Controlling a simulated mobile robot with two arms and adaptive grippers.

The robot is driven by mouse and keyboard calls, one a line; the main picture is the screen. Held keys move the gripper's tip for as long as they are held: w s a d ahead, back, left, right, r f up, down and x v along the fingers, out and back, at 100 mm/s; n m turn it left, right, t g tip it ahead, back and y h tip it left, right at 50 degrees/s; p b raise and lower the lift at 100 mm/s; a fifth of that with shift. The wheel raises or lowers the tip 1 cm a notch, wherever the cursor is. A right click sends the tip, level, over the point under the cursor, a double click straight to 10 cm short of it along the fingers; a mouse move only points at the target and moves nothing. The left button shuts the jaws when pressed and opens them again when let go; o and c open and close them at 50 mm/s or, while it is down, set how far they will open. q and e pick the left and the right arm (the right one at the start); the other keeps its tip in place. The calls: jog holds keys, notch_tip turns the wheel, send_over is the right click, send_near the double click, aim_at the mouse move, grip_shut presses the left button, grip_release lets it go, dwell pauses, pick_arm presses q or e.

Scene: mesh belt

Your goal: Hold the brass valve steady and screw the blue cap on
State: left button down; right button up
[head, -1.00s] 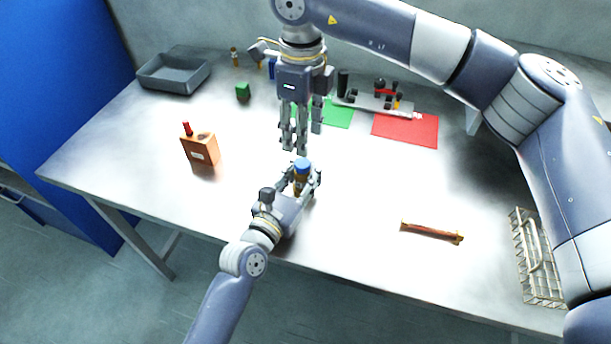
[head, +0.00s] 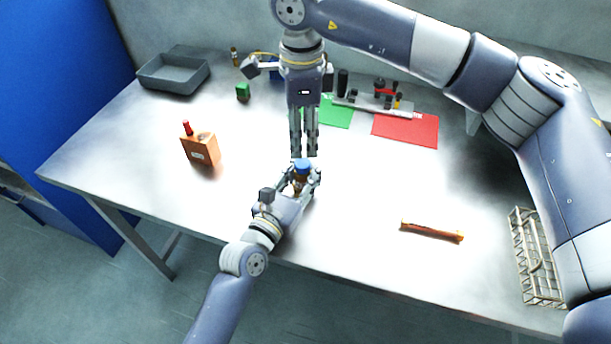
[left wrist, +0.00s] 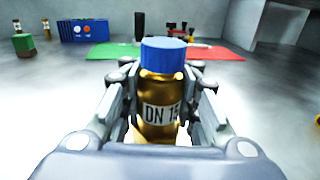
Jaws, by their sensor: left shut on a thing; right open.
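The brass valve (left wrist: 157,103), labelled "DN 15", stands upright in the left wrist view. My left gripper (head: 302,182) is shut on it, with fingers on both sides of the valve. The blue cap (left wrist: 163,55) sits on top of the valve and looks level; how far it is threaded cannot be seen. The cap also shows in the head view (head: 302,165). My right gripper (head: 303,153) is open and points down just above and behind the cap in the head view. Its fingers do not show in the left wrist view.
An orange box (head: 201,150) with a red knob stands left of the grippers. A grey tray (head: 174,75) and a green block (head: 243,92) are farther back. Green (head: 338,114) and red mats (head: 405,130) lie behind. A reddish bar (head: 431,231) and wire rack (head: 537,257) are right.

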aim_at(303, 162)
notch_tip(303, 162, down, 7)
jog(key=shift+r, duration=0.1)
dwell(0.4)
grip_shut()
jog(key=shift+m, duration=0.4)
jog(key=shift+o, duration=0.6)
grip_release()
notch_tip(303, 162, up, 12)
